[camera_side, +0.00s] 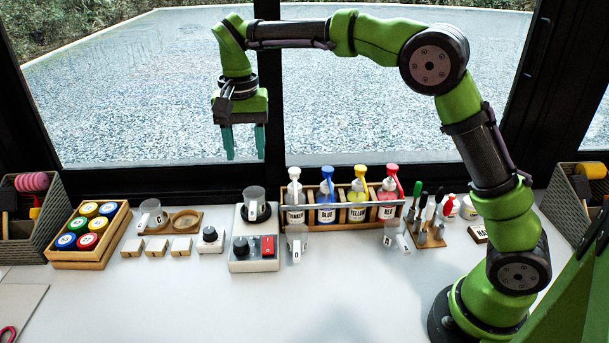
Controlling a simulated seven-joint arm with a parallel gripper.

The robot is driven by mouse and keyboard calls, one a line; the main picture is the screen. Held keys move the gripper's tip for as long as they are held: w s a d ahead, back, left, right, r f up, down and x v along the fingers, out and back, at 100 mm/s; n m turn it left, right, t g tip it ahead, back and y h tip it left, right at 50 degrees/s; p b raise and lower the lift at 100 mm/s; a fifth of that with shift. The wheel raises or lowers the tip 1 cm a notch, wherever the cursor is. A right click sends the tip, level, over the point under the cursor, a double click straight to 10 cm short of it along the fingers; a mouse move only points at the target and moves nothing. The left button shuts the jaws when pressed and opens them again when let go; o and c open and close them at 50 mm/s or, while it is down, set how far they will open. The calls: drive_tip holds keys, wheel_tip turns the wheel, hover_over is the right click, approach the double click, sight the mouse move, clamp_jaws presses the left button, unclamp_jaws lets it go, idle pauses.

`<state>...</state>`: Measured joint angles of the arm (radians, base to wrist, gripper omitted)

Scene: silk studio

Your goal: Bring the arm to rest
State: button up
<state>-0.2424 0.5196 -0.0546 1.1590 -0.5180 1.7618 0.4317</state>
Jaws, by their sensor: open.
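My gripper (243,142) hangs at the end of my green and black arm, in the upper left middle of the side view. Its two teal fingers point straight down and stand apart, with nothing between them.
Below stand a wooden rack (278,213) of pump bottles, a control box (254,252) with a red switch, a tray (88,257) of coloured lids, and a tool block (430,241). Grey bins (49,232) stand at both sides. The table's front middle is clear.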

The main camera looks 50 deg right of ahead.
drive_tip(key=shift+r, duration=0.5)
drive_tip(key=s+d+n+t+y, duration=0.1)
drive_tip(key=s+d+n+t, duration=0.1)
drive_tip(key=s, duration=1)
drive_tip(key=s+d+n+t+y, duration=0.1)
drive_tip(key=s+d+n+t, duration=0.2)
drive_tip(key=s, duration=0.9)
drive_tip(key=shift+s+d+t, duration=0.15)
drive_tip(key=shift+d+t, duration=0.75)
drive_tip(key=shift+t, duration=0.2)
